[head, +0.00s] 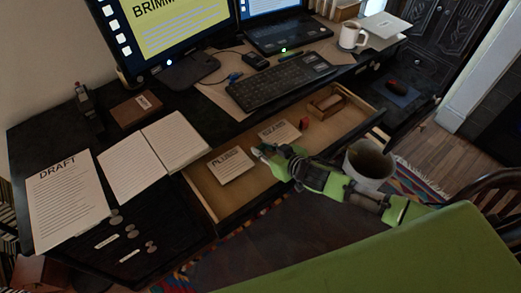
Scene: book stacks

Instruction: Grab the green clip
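I cannot make out a green clip for certain in the head view. A tiny green spot (283,50) shows at the front edge of the laptop, too small to identify. My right gripper (262,151) reaches in from the right over the open desk drawer (205,192), beside a printed white card (231,165). Its fingers are small and overlap the drawer behind, so I cannot tell whether they are open or shut. The gripper and forearm hide part of the drawer's inside and front. My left gripper is not in view.
The drawer also holds a second card (279,131), a small red object (304,122) and a wooden box (326,103). A keyboard (283,82), laptop (275,36), open book (154,157) and mug (352,36) crowd the desktop. A bin (368,163) stands beside my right arm.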

